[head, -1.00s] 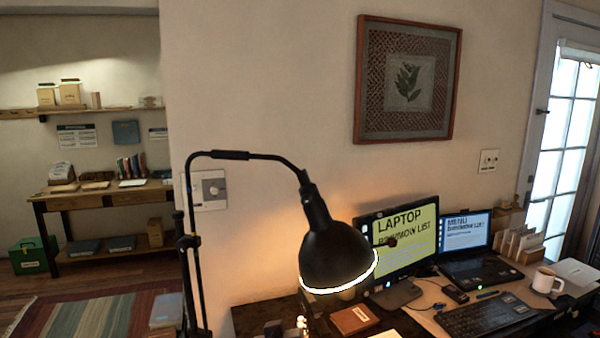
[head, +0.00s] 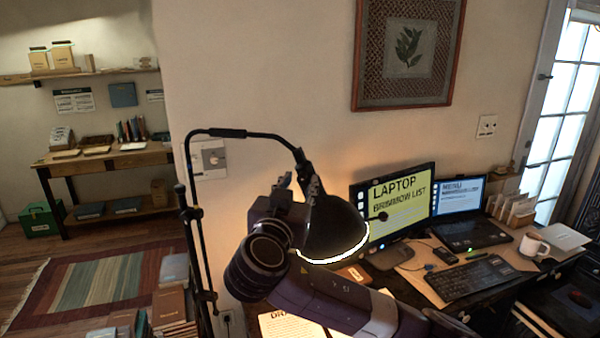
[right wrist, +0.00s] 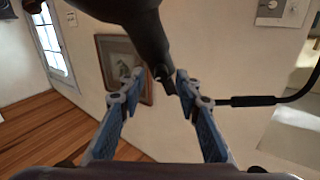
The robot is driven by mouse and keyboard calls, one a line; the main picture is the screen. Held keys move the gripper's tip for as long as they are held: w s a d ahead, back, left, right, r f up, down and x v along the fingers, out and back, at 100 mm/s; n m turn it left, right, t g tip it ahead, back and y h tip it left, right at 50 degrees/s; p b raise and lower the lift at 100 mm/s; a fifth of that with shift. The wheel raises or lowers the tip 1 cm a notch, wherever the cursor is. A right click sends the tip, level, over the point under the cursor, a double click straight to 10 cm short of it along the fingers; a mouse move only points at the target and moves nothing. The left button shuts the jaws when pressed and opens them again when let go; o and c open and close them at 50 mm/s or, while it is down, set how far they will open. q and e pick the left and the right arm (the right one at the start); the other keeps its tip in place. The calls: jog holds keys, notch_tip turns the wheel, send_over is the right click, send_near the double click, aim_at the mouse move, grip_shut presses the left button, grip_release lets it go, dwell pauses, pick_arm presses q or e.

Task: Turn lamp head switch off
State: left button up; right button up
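The black desk lamp's head (head: 335,228) hangs from a curved arm, and its lower rim glows white, so it is lit. A small dark knob on a short stem (head: 380,216) sticks out at its right side. My right gripper (head: 297,182) is beside the upper part of the lamp head, on its left. In the right wrist view my right gripper (right wrist: 161,84) has its two fingers apart, with a short dark end of the lamp (right wrist: 161,72) showing between the tips. Whether they touch it is unclear. My left gripper is not in view.
A monitor (head: 395,205), a laptop (head: 470,235), a keyboard (head: 466,278) and a white mug (head: 533,245) stand on the desk to the right. The lamp's upright pole (head: 200,255) is left of my right arm. A framed picture (head: 408,55) hangs behind.

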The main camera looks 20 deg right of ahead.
jog(key=shift+w+d, duration=0.25)
jog(key=shift+w, duration=0.3)
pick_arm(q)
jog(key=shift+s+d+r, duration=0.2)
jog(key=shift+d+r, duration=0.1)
